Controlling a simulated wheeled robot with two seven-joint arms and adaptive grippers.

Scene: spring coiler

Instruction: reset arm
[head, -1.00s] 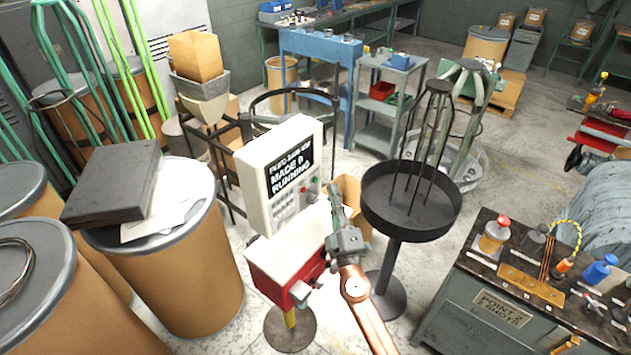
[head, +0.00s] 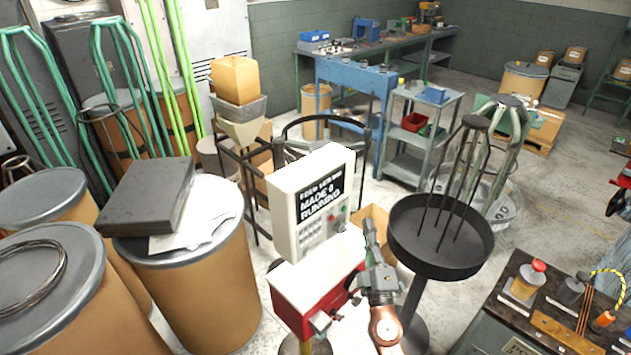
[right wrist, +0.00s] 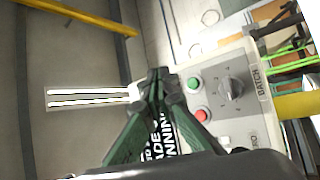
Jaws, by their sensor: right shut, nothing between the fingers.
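My right gripper (head: 372,240) is shut and empty in the head view, just right of the spring coiler's white control box (head: 312,200). In the right wrist view, its closed fingers (right wrist: 158,78) appear in front of the control panel (right wrist: 225,85), beside a green button (right wrist: 194,83) and a red button (right wrist: 202,115). A dark knob (right wrist: 232,88) is farther right. Whether the fingers touch the panel cannot be told. The panel screen (head: 320,200) reads "MADE 0 RUNNING". The coiler's red and white body (head: 320,290) is below the box. My left gripper is not in view.
A round black tray stand (head: 440,262) with upright rods is close to the right of my arm. Brown drums (head: 205,285) stand at left, one with a dark grey slab (head: 150,190) on top. A dark-topped bench (head: 490,320) is at lower right.

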